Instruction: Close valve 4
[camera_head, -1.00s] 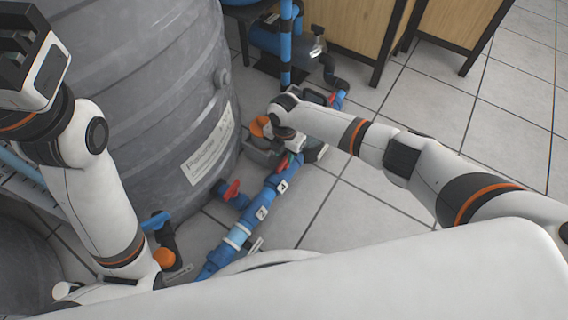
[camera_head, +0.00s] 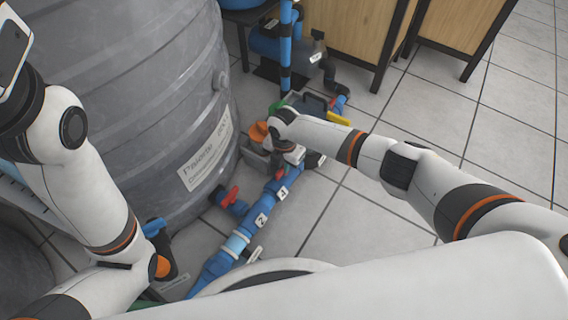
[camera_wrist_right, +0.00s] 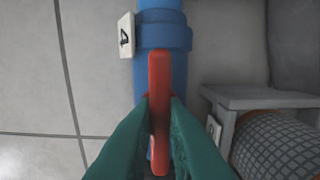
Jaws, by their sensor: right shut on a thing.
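In the right wrist view, a red valve handle (camera_wrist_right: 159,75) stands over a blue pipe (camera_wrist_right: 161,15), in line with it. A white tag (camera_wrist_right: 127,35) that appears to read 4 sits beside it on the pipe. The green fingers of my right gripper (camera_wrist_right: 159,125) are shut on the handle's lower part in the picture, one on each side.
A large grey tank (camera_head: 140,110) stands left of the blue pipe line (camera_head: 225,258). Another red handle (camera_head: 229,197) is on a side branch. Open tiled floor (camera_head: 370,215) is to the right.

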